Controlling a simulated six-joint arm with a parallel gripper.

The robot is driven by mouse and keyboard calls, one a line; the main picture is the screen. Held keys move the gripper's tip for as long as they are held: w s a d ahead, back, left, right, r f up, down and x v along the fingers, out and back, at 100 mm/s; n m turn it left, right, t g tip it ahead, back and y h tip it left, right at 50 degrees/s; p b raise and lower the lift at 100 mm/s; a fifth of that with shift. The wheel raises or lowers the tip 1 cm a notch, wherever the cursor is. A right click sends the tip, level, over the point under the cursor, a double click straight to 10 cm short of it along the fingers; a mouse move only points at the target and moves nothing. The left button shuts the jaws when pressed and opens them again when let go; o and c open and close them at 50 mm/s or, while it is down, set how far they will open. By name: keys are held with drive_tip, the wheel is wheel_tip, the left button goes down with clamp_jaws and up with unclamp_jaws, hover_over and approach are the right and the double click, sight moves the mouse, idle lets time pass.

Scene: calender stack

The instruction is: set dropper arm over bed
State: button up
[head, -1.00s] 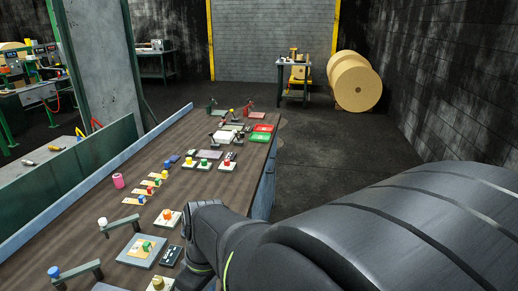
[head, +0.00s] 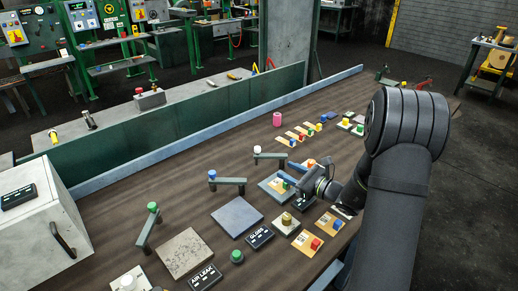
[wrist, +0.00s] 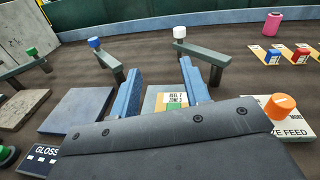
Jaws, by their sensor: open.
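Three pivoting arms stand along the bench. One has a white knob (head: 257,149), one a blue knob (head: 212,174), one a green knob (head: 153,207). Which is the dropper arm I cannot tell. Flat beds lie beside them: a speckled stone plate (head: 185,255), a blue-grey plate (head: 237,214) and a grey plate (wrist: 152,102) bearing a small labelled block (wrist: 173,101). None of the three arms crosses a plate fully. My gripper (wrist: 158,68) is open and empty, its blue fingers above the grey plate, short of the white-knobbed arm (wrist: 205,56). It partly hides that plate.
A black GLOSS label (head: 260,237) and a brass-knobbed base (head: 286,220) stand near the front edge. An orange knob (wrist: 280,106) is to the gripper's right in the wrist view. A pink roll (head: 277,119) stands farther back. A white box (head: 35,225) is at left.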

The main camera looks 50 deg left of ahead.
sight(260, 150)
drive_tip(key=shift+w+a+f+m+t+y, duration=0.1)
drive_tip(key=shift+w+f+m+t+y, duration=0.15)
drive_tip(key=shift+w+m+t, duration=0.25)
drive_tip(key=shift+w+f+m+t+y, duration=0.2)
drive_tip(key=shift+w+m+t, duration=0.1)
drive_tip(key=shift+w+m, duration=0.4)
drive_tip(key=shift+a, duration=0.25)
drive_tip(key=a, duration=1.6)
drive_tip(key=shift+s+a, duration=0.25)
drive_tip(key=shift+a, duration=0.15)
clamp_jaws()
